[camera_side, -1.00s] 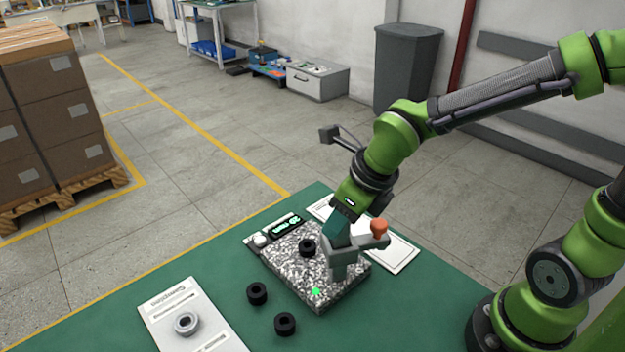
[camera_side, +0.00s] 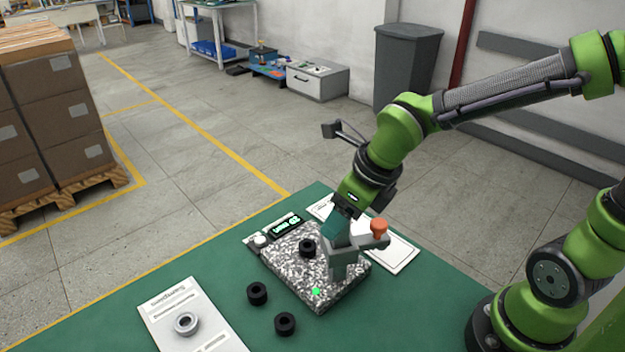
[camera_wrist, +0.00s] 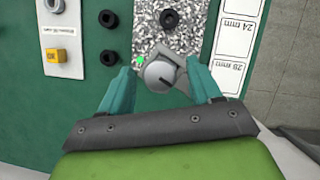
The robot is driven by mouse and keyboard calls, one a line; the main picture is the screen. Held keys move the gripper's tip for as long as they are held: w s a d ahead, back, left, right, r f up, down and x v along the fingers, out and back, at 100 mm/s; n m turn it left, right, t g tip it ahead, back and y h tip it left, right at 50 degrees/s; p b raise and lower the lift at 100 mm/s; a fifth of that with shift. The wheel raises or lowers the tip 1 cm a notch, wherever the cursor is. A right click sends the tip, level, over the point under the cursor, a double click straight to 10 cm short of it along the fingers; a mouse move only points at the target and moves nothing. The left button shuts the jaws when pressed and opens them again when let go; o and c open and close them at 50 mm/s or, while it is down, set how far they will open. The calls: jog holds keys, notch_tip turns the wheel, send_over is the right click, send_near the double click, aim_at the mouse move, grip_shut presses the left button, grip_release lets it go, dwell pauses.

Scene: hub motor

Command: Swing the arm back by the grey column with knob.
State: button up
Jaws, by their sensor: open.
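The grey column with knob (camera_side: 343,262) stands on the speckled stone plate (camera_side: 295,262). Its short grey arm reaches to the right, and an orange knob (camera_side: 379,227) stands on that arm's outer end. My gripper (camera_side: 338,230) points down at the column's top, its teal fingers partly overlapping the column in the side view. In the wrist view my gripper (camera_wrist: 159,72) is open, with a finger on either side of the round grey top (camera_wrist: 160,73). I cannot tell whether the fingers touch it. A black ring (camera_side: 308,248) lies on the plate left of the column.
Two black rings (camera_side: 257,293) (camera_side: 285,324) lie on the green table. A light sheet (camera_side: 185,305) with a grey ring (camera_side: 187,323) is at front left. A small lit display (camera_side: 287,226) stands behind the plate, and a white size card (camera_side: 400,252) lies to its right.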

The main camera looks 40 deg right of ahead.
jog(key=v, duration=1.6)
jog(key=shift+f, duration=0.15)
jog(key=shift+c, duration=0.4)
